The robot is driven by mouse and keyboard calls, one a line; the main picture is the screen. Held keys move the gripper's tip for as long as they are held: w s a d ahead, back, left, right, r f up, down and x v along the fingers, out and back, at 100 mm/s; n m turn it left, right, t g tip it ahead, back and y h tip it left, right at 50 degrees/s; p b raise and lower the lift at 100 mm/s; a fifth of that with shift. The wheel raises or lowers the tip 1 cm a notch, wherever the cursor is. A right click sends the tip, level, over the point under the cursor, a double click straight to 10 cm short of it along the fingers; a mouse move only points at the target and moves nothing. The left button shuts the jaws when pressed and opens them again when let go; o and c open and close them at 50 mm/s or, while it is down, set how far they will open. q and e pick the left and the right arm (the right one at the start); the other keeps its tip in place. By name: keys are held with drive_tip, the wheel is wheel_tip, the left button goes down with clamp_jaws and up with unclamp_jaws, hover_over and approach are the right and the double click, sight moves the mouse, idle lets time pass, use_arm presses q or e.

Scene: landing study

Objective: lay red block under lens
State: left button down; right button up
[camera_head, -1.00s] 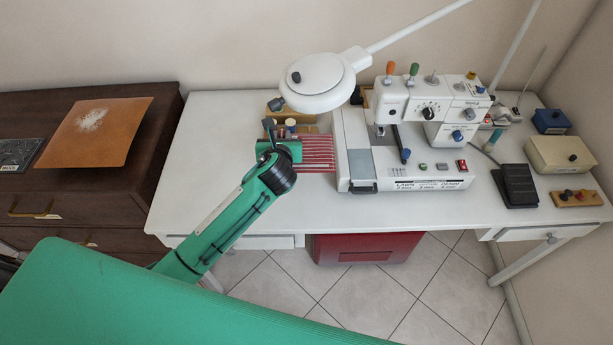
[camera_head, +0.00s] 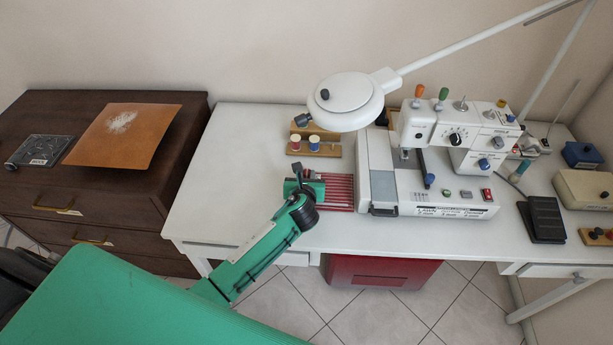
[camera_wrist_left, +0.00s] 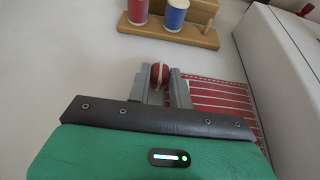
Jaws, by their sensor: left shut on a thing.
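My left gripper (camera_head: 304,178) is over the striped red cloth's left end, near the table's front. In the left wrist view its two grey fingers (camera_wrist_left: 164,88) are shut on a small red piece (camera_wrist_left: 159,74) with a pale stripe. It looks rounded and may be the red block; the fingers hide its sides. In the head view I cannot make it out at the gripper. The lens is in a round white lamp head (camera_head: 347,96) on a long arm, above and beyond the gripper; its underside is hidden. My right gripper is not in view.
A wooden rack (camera_head: 326,150) with a red and a blue spool stands beyond the gripper. The striped cloth (camera_head: 338,190) reaches the sewing machine (camera_head: 432,205) at right. The white table (camera_head: 235,160) is clear on its left. A brown dresser (camera_head: 60,195) stands further left.

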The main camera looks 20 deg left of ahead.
use_arm(q)
drive_tip(key=c, duration=1.5)
unclamp_jaws()
drive_tip(key=shift+o, duration=1.2)
drive_tip(key=shift+f, duration=0.1)
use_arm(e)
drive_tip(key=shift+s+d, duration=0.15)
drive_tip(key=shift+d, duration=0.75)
